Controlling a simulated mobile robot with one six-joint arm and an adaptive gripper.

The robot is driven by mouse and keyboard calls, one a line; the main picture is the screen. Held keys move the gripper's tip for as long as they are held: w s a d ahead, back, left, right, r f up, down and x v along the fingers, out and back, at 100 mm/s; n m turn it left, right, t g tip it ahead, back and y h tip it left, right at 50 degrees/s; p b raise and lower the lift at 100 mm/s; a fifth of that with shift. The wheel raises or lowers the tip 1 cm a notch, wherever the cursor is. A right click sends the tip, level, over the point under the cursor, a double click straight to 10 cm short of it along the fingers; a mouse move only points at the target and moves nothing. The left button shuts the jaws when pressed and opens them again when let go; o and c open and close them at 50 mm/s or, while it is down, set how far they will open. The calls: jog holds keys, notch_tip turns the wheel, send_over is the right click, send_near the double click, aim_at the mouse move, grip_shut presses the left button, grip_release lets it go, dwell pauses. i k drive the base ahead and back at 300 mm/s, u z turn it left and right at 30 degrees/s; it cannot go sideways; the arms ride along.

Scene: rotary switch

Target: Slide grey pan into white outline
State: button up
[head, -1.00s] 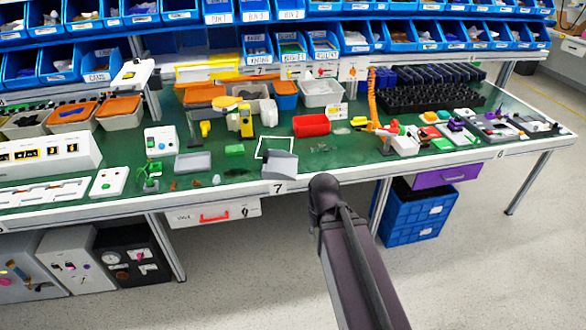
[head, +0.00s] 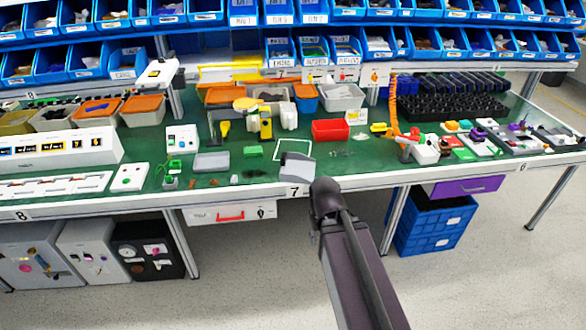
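A white square outline (head: 306,142) is marked on the green tabletop near the front edge. A grey pan-like piece (head: 297,168) lies at the table's front edge, just below the outline, and seems to overlap its lower side. A shallow grey tray (head: 211,162) lies further left, apart from the outline; I cannot tell for sure which of the two is the pan. My dark arm rises from the bottom of the head view and ends in front of the table edge, right of the grey piece. My gripper does not show, and nothing is seen held.
A red bin (head: 330,130) and a green block (head: 253,151) stand near the outline. A yellow device (head: 265,124) stands behind it. An orange coiled piece (head: 394,103) rises to the right. Blue bins line the back. A blue crate (head: 435,228) sits under the table.

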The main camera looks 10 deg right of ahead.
aim_at(299, 167)
jog(key=i, duration=0.9)
jog(key=z, duration=0.05)
